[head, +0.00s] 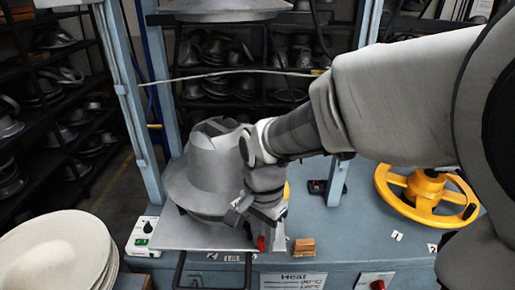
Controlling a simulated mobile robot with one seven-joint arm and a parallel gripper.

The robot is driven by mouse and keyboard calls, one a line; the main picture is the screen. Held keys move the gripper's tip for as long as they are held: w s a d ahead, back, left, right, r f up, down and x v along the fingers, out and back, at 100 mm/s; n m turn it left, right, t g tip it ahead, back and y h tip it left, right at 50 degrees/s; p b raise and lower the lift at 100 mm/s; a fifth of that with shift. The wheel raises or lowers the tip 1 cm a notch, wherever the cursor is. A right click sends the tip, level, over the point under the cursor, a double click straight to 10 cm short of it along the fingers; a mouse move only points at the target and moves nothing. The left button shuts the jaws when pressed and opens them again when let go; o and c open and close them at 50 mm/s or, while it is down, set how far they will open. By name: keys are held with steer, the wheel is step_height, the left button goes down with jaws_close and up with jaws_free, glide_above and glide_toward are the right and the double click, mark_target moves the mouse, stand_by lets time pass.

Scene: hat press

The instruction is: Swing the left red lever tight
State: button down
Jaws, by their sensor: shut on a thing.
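The left red lever (261,244) shows as a small red tip at the front right of the metal plate (190,236), just below my gripper. My gripper (258,226) points down over it and is shut on the lever; the fingers hide most of it. A grey metal hat mould (208,172) stands upright on the plate, just left of my gripper. A second clamp, black with a red part (318,187), sits farther back to the right, by the blue post.
A yellow handwheel (427,194) is at the right of the blue bench (355,235). A small wooden block (304,247) lies right of my gripper. White hat shapes (55,255) are stacked at front left. An upper mould (225,8) hangs above. A black handle (212,287) projects in front.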

steer(key=shift+a+m, duration=0.2)
steer(key=shift+m, duration=0.5)
steer(key=shift+s, duration=0.1)
steer(key=c, duration=0.7)
jaws_free()
steer(key=shift+r, duration=0.1)
step_height(320, 180, up, 17)
steer(key=shift+r+p, duration=0.15)
steer(key=shift+p, duration=0.15)
steer(key=s+d+f+n+t, duration=0.2)
steer(key=d+n, duration=0.1)
steer(key=d, duration=0.1)
steer(key=s+d+f+n+t, duration=0.1)
steer(key=s+d+n, duration=0.2)
steer(key=d, duration=0.1)
steer(key=s+d+f+n+t, duration=0.2)
steer(key=s+d+n, duration=0.1)
steer(key=d, duration=0.1)
steer(key=shift+s+d+f+n+t, duration=0.1)
steer(key=shift+f+n+t, duration=0.2)
steer(key=shift+n, duration=0.1)
